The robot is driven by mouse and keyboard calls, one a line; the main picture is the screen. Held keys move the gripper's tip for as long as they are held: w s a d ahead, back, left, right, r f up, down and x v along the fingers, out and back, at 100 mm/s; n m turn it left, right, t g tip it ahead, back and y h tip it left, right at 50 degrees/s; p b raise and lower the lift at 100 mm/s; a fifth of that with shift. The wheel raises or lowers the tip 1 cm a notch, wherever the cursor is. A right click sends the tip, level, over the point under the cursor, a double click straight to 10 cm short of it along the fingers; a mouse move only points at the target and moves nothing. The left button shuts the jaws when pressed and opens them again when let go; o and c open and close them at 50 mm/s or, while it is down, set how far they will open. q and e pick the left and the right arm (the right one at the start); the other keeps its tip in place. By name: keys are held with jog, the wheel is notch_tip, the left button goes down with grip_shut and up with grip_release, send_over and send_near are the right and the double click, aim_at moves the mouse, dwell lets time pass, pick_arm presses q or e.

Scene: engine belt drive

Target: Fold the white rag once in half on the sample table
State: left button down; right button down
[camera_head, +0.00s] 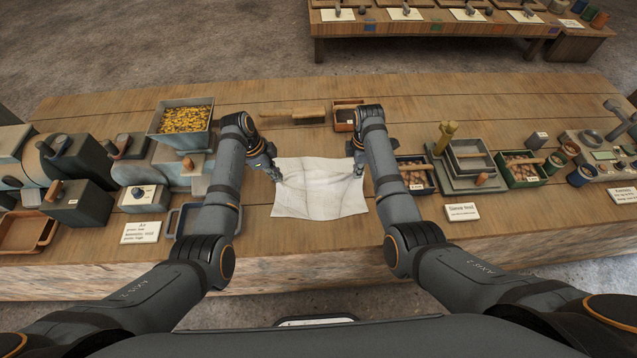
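The white rag (320,191) lies spread out and roughly flat on the wooden sample table (290,237), with faint creases. My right gripper (358,172) is at the rag's upper right edge, also pointing down. The fingertips are small and partly hidden by the arms. I cannot tell whether either gripper is open or shut on the cloth.
A brush-like wooden tool (293,117) and a small wooden box (346,117) lie behind the rag. A bin of yellow pieces (184,119) and grey machines stand left. A grey tray (190,222), a sieve stand (470,160) and trays of brown lumps (520,168) flank the rag.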

jog(key=shift+r, duration=0.1)
